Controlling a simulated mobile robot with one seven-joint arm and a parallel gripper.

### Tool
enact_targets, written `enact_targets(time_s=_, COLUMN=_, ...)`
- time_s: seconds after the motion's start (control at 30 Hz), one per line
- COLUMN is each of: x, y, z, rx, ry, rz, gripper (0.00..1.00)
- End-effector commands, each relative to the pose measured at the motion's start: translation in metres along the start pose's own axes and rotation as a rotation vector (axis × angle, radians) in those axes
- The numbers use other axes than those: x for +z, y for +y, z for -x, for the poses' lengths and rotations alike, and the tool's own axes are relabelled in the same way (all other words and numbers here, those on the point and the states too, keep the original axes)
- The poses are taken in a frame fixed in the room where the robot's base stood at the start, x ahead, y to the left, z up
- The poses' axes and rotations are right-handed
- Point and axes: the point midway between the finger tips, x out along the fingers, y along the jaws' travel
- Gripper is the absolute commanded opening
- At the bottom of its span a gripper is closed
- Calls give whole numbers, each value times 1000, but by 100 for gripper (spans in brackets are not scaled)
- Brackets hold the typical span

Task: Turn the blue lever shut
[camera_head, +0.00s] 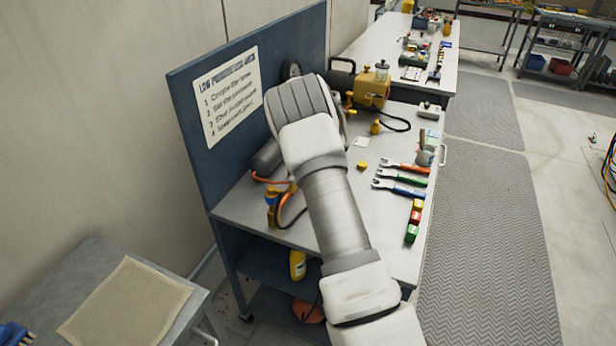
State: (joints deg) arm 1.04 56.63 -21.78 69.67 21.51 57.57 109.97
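My arm reaches up over the workbench (235,208) from the lower right, and its grey ribbed upper section covers the middle of the bench. My gripper is not visible; the arm hides whatever lies behind it. A small blue part (271,197) shows on a yellow-orange fitting (272,214) at the left of the bench, beside the arm. It may be the blue lever, but it is too small to tell its shape or angle. A dark cylinder (266,158) with an orange hose lies just behind it.
A yellow tank unit (371,88) with a black hose stands at the back of the bench. A blue panel (190,120) with a sign borders the left. The floor mat (485,240) is clear.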

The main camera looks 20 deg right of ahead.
Motion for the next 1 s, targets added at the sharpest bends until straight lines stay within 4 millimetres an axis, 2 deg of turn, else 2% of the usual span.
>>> enact_targets(time_s=0.53, x=0, y=2, z=1, rx=1, ry=-1, rz=-29, gripper=0)
enact_targets(time_s=0.57, x=0, y=2, z=0, rx=1, ry=-1, rz=-29, gripper=24)
enact_targets(time_s=0.7, x=0, y=2, z=0, rx=1, ry=-1, rz=-28, gripper=49)
enact_targets(time_s=0.73, x=0, y=2, z=0, rx=1, ry=-1, rz=-28, gripper=52)
enact_targets(time_s=1.0, x=0, y=1, z=0, rx=0, ry=-1, rz=-26, gripper=52)
